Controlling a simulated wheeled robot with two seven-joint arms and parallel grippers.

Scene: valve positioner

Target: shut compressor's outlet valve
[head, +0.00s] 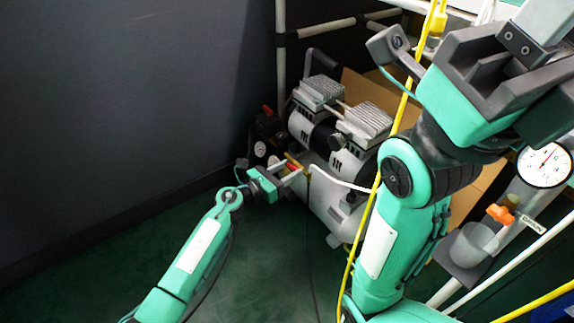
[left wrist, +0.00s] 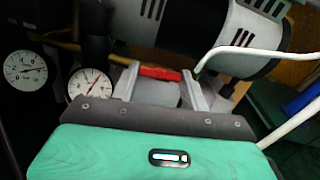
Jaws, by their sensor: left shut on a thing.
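The compressor (head: 335,135), with a silver tank and ridged twin heads, stands on the floor in the middle of the head view. Its outlet valve has a red handle (head: 293,166) at the tank's near left end. It also shows in the left wrist view as a red bar (left wrist: 160,73) lying crosswise. My left gripper (head: 296,172) reaches it from the lower left and is shut on the red handle, with one finger at each end. My right gripper (head: 545,55) is close to the head camera at the upper right; its fingertips are partly cut off.
A white hose (head: 340,181) leaves the valve area to the right. Dial gauges (left wrist: 87,84) sit left of the handle. A grey wall (head: 120,90) stands at left. A yellow hose (head: 366,222) and a larger gauge (head: 544,165) are at right. Green floor at front left is clear.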

